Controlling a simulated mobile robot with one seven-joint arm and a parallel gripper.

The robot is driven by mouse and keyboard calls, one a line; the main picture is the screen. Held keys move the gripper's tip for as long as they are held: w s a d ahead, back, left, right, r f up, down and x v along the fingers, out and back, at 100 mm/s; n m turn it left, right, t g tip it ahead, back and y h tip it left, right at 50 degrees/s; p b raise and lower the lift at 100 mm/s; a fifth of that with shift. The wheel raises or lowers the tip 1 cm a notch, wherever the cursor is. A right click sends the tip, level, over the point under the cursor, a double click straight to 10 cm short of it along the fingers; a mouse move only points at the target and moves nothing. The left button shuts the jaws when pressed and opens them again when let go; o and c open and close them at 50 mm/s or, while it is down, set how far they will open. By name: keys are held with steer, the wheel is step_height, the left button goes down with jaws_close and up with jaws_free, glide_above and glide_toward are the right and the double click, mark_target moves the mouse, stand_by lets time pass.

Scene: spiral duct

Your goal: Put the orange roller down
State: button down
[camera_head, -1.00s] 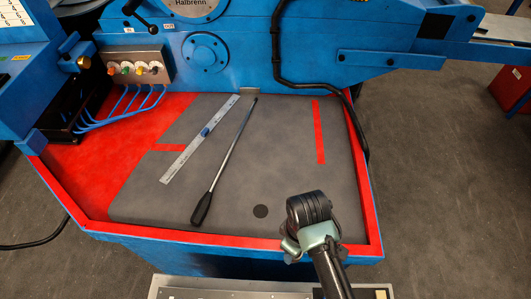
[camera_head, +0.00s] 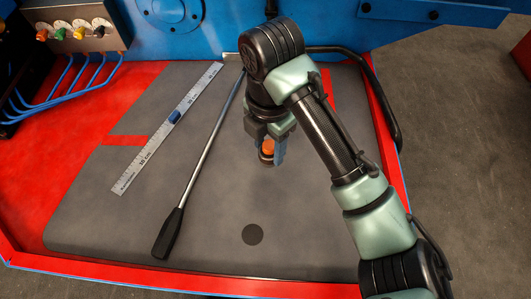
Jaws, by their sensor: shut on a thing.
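The orange roller (camera_head: 268,146) shows as a small orange piece between the jaws of my gripper (camera_head: 267,158). My gripper points down over the grey mat (camera_head: 310,220) and is shut on the roller. Most of the roller is hidden by the fingers, and a dark rounded part shows at its lower left. I cannot tell whether the roller touches the mat or hangs above it. A dark round spot (camera_head: 252,235) lies on the mat below the gripper in the picture.
A steel ruler with a blue slider (camera_head: 174,117) and a black-handled rod (camera_head: 168,233) lie left of my gripper. A red rim (camera_head: 385,125) edges the mat. A black hose (camera_head: 378,85) bends along the back right.

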mark_target(269, 161)
steer(key=shift+f, duration=2.95)
steer(key=shift+f+b, duration=0.15)
steer(key=shift+b, duration=0.15)
steer(key=shift+c, duration=1.5)
jaws_free()
step_height(269, 161, up, 12)
steer(key=p, duration=0.2)
steer(key=shift+p, duration=0.4)
